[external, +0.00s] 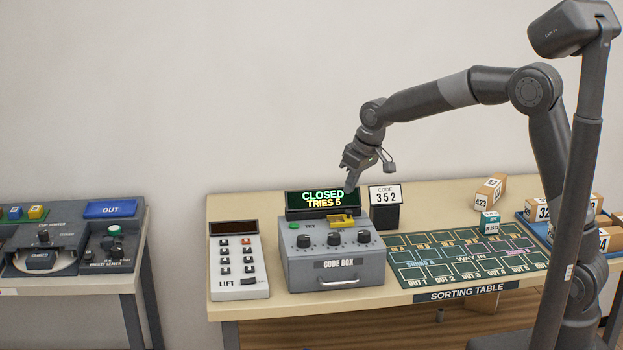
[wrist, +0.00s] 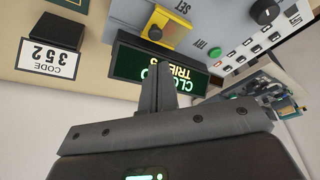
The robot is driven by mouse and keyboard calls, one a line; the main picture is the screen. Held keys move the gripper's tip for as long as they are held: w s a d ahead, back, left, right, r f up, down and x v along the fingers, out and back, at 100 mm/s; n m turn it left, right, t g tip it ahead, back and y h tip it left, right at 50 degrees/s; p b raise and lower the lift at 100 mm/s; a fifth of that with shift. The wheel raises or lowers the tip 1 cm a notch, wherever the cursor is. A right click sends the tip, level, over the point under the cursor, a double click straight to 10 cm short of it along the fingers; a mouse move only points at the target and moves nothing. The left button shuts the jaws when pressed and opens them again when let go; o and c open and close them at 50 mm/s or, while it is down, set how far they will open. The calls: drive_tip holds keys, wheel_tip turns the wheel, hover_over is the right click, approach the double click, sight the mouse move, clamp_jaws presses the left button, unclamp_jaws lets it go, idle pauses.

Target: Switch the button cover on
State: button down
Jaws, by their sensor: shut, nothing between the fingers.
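The code box (external: 335,262) is grey, with several black knobs, a green TRY button (external: 294,226) and a yellow piece (external: 341,221) on its top. The yellow piece, likely the button cover, also shows in the wrist view (wrist: 165,28) beside the word SET. I cannot tell its exact position. The box's display (external: 322,202) reads CLOSED, TRIES 5. My gripper (external: 350,188) is shut and empty, pointing down in front of the display's right part, above the yellow piece and apart from it. In the wrist view its fingers (wrist: 158,85) overlap the display.
A LIFT keypad (external: 238,266) stands left of the box. A code stand (external: 385,207) reading 352 is close on the right. Beyond it lie a green sorting mat (external: 465,262) and numbered blocks (external: 490,190). Open air surrounds the arm above the table.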

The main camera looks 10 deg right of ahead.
sight(364, 221)
drive_tip(key=shift+x, duration=2.8)
drive_tip(key=shift+d, duration=2.7)
drive_tip(key=shift+r, duration=0.2)
drive_tip(key=v, duration=0.9)
drive_tip(key=shift+d+r, duration=0.2)
drive_tip(key=shift+r, duration=0.1)
drive_tip(key=shift+s, duration=0.15)
